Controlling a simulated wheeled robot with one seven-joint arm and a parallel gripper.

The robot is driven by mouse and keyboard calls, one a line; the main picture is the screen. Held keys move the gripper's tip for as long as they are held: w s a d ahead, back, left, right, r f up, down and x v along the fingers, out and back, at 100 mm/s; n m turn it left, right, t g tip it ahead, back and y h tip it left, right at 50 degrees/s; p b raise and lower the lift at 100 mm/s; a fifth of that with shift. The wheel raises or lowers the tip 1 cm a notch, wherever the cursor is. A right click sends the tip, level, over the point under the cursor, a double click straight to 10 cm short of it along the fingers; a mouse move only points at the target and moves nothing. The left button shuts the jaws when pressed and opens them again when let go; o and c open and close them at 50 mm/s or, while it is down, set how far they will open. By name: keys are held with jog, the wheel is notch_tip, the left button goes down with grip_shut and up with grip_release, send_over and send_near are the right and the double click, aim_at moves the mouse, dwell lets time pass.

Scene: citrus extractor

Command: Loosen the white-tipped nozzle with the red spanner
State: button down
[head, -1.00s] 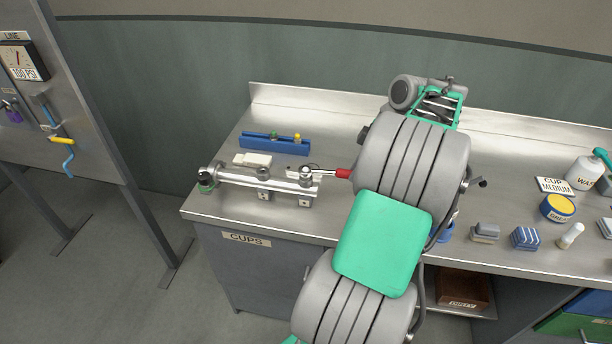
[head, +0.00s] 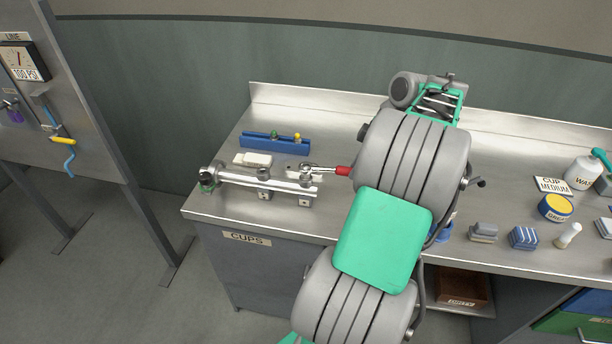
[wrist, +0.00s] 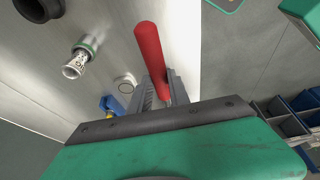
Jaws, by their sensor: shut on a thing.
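The red spanner (head: 343,170) reaches left from my arm, its metal head at the right end of the metal nozzle bar (head: 235,180). I cannot tell whether the head is seated around a nozzle there. My gripper is hidden behind my arm in the head view. In the wrist view my gripper (wrist: 161,88) is shut on the red handle, which extends upward from between the fingers. A metal fitting with a green ring (wrist: 84,52) shows to its left, apart from the fingers. I cannot make out a white tip with certainty.
Several blocks, a yellow-lidded tin (head: 557,208) and a spray bottle (head: 584,173) occupy the bench's right side. The bench's left front edge is close to the bar.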

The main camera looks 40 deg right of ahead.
jog(key=shift+r+p, duration=3.05)
jog(key=shift+r, duration=0.35)
jog(key=shift+f, duration=0.1)
jog(key=shift+s+d+r+p, duration=0.3)
jog(key=shift+s+r+p, duration=0.1)
jog(key=shift+r, duration=0.05)
jog(key=s+d+r+p, duration=0.2)
jog(key=s, duration=0.1)
jog(key=shift+s+d+p, duration=0.15)
jog(key=shift+d+p, duration=0.05)
jog(key=shift+p, duration=0.15)
